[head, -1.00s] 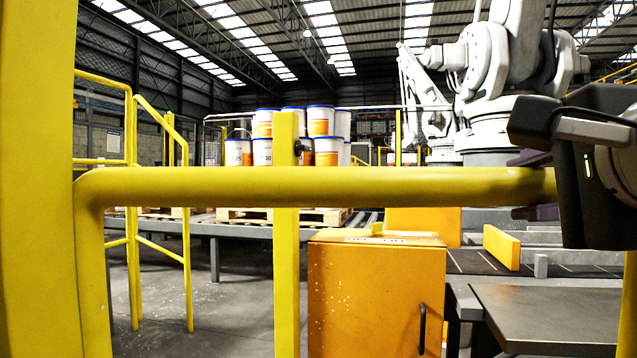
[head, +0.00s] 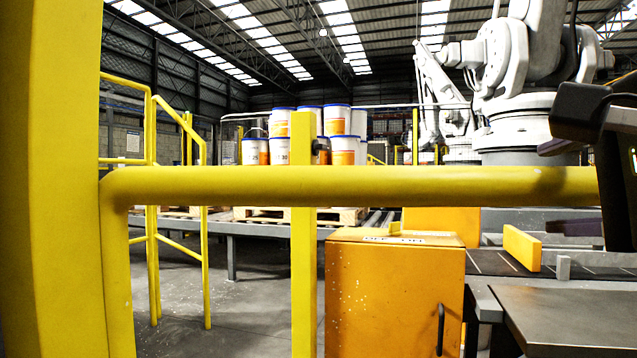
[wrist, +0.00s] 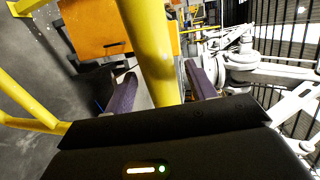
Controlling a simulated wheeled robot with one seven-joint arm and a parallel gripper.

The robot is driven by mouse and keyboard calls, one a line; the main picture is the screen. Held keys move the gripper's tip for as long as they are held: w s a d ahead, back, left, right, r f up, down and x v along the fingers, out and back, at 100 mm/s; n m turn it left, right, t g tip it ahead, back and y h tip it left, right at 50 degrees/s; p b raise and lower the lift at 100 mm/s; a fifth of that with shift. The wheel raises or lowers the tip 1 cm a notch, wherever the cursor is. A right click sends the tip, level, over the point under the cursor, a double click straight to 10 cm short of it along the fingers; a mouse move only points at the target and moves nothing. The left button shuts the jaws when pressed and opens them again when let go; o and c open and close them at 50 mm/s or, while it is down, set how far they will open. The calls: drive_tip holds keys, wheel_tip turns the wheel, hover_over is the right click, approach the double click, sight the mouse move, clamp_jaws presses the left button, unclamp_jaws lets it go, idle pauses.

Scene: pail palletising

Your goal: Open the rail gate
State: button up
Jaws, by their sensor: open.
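The rail gate (head: 380,186) is a thick yellow tube that runs level across the head view, bending down at its left end beside a wide yellow post. It passes in front of a thinner yellow post (head: 303,260) with a dark fitting near its top. My gripper (head: 567,188) is at the right edge, its purple fingers above and below the tube. In the wrist view the tube (wrist: 148,45) runs between the two spread fingers of my gripper (wrist: 160,85). The jaws are open around it; I cannot tell whether either finger touches it.
Behind the rail stand an orange cabinet (head: 394,295) with a black handle and a grey table (head: 575,315) at lower right. White and orange pails (head: 345,150) are stacked on a pallet further back. A large white robot arm (head: 525,110) stands at back right. Floor shows at lower left.

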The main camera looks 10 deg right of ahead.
drive_tip(key=d+v, duration=0.1)
drive_tip(key=v, duration=0.5)
drive_tip(key=shift+s+a, duration=0.3)
drive_tip(key=shift+a, duration=0.2)
